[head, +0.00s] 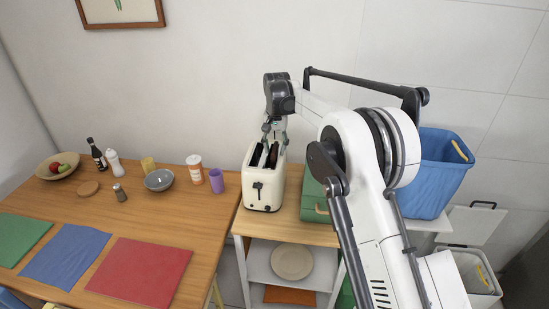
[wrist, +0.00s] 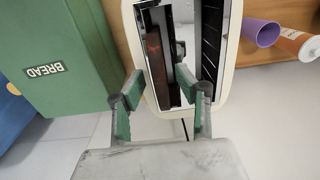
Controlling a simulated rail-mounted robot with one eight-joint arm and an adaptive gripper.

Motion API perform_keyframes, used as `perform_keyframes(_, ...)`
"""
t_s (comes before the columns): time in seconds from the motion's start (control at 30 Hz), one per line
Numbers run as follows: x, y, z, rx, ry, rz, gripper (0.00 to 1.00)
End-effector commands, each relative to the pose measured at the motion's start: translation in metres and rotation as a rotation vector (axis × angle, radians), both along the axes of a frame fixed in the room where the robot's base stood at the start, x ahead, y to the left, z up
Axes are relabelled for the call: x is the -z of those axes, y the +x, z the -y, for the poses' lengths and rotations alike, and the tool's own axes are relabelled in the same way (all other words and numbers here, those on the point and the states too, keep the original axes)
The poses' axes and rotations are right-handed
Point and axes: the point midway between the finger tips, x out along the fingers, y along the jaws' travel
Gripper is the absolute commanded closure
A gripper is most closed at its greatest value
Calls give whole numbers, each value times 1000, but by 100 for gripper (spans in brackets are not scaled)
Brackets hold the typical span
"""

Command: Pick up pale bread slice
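I cannot make out a pale bread slice in either view. The cream toaster (head: 264,190) stands on the small wooden-topped stand, and its top also shows in the wrist view (wrist: 228,85). One slot holds a dark brown, slice-like piece (wrist: 156,58); the other slot (wrist: 209,45) looks black and ribbed, with no slice visible. My gripper (head: 273,143) is over the toaster, pointing down. In the wrist view my gripper (wrist: 161,76) is open, its two green-padded fingers apart above the toaster's near end, with nothing seen between them. The green box marked BREAD (wrist: 50,60) is beside the toaster.
A wooden table (head: 140,208) on the left carries a purple cup (head: 216,181), a white-orange jar (head: 195,169), a grey bowl (head: 159,180) and colored mats. A plate (head: 292,262) lies on the shelf below. A blue bin (head: 440,172) stands at right.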

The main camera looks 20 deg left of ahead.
Motion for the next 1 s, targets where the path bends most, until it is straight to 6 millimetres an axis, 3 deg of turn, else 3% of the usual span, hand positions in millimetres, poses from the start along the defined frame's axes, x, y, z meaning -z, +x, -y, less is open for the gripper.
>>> perform_keyframes(0.33, 7, 0, 0, 0, 0, 0, 69)
perform_keyframes(0.57, 7, 0, 0, 0, 0, 0, 99)
perform_keyframes(0.87, 6, 0, 0, 0, 0, 0, 100)
perform_keyframes(1.0, -3, 0, 0, 0, 0, 0, 100)
